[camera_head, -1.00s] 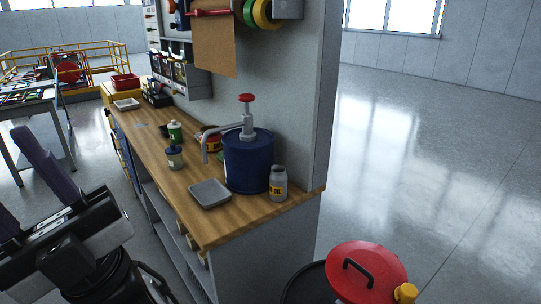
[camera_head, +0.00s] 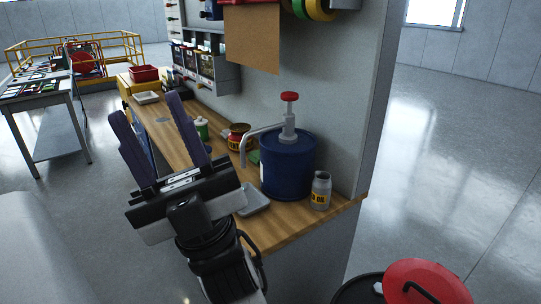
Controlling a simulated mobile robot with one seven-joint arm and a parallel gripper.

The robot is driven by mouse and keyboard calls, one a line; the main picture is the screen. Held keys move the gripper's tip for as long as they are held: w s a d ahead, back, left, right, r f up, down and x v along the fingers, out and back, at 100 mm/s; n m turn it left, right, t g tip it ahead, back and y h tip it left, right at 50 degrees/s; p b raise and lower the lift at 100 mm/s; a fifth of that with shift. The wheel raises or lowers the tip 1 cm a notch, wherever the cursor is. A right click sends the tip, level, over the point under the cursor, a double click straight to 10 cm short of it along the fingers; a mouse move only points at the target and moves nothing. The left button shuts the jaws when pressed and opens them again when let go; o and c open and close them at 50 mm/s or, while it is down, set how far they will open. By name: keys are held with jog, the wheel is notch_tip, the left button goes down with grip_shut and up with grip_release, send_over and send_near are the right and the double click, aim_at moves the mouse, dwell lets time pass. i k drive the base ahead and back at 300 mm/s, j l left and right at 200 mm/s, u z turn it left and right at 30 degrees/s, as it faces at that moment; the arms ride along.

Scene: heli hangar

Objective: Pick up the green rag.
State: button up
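A small green patch (camera_head: 254,157), likely the green rag, shows on the wooden workbench (camera_head: 290,222) between the blue drum (camera_head: 288,168) and an orange-labelled pot (camera_head: 238,137). Most of it is hidden behind the drum and its pump spout. My gripper (camera_head: 146,106) is at the left of the bench in the picture, its two purple-grey fingers spread apart and pointing up and away. Nothing is between the fingers. It is apart from the green patch, which lies to its right.
A grey tray (camera_head: 254,199) and a grey jar (camera_head: 321,190) stand near the drum at the bench's near end. A green-and-white bottle (camera_head: 202,128) stands beyond my gripper. A red-lidded bin (camera_head: 425,282) is at lower right. Open floor lies at right.

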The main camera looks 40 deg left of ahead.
aim_at(255, 157)
jog(key=j+z, duration=0.1)
jog(key=j, duration=0.4)
jog(key=j+z, duration=0.15)
jog(key=j, duration=0.35)
jog(key=k+j+z, duration=0.1)
jog(key=j, duration=0.4)
jog(key=k+j+z, duration=0.1)
jog(key=j, duration=0.4)
jog(key=k+j, duration=0.1)
jog(key=j, duration=0.85)
jog(key=k+j, duration=0.15)
jog(key=j, duration=0.35)
jog(key=k+j, duration=0.1)
jog(key=j, duration=0.35)
jog(key=i, duration=1)
